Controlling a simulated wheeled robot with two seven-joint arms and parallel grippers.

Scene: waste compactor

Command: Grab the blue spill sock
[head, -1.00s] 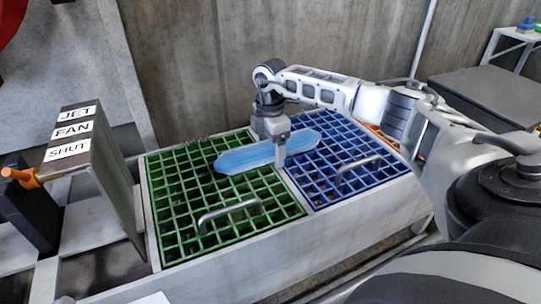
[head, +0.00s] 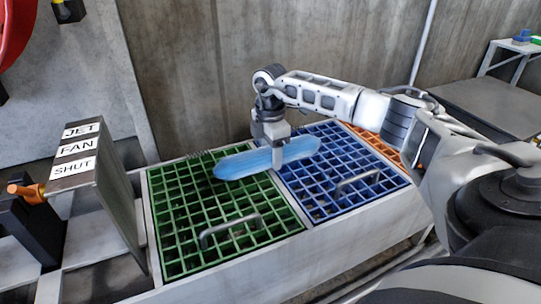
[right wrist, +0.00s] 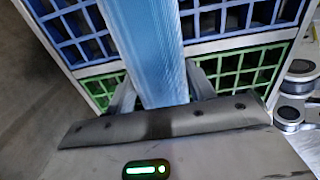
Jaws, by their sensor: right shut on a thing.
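The blue spill sock (head: 243,163) is a long light-blue roll in the head view. It lies across the line between the green grate and the blue grate, at or just above their surface; I cannot tell if it touches them. My right gripper (head: 277,152) comes down on it from above and is shut around its middle. In the right wrist view the sock (right wrist: 146,50) runs up the picture between the two fingers of the right gripper (right wrist: 160,85). My left gripper is not in view.
The green grate (head: 190,235) and blue grate (head: 325,205), each with a handle, sit in a grey trough. An orange grate (head: 375,143) is behind the arm. A panel labelled JET FAN SHUT (head: 78,155) stands at left. A concrete wall (head: 190,70) rises behind.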

